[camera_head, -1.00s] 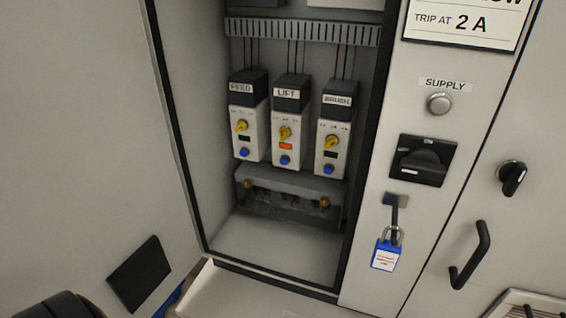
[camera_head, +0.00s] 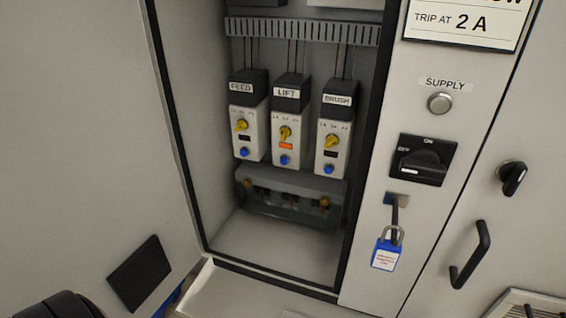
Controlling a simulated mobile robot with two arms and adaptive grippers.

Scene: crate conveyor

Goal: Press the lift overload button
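The lift overload unit (camera_head: 290,120) is the middle one of three white and black modules in the open cabinet. It carries a LIFT label, a yellow dial and an orange window (camera_head: 287,146). Its blue lift overload button (camera_head: 285,160) is at the bottom of its face, with nothing touching it. The feed unit (camera_head: 247,118) on its left and the brush unit (camera_head: 334,130) on its right have dark windows and blue buttons of their own. Neither of my grippers can be made out in this view.
A slotted duct (camera_head: 300,32) runs above the units and a terminal block (camera_head: 290,188) sits below. On the right are a SUPPLY lamp or button (camera_head: 440,103), a black rotary switch (camera_head: 421,161), a blue padlock (camera_head: 386,254) and a door handle (camera_head: 470,255). The space before the units is clear.

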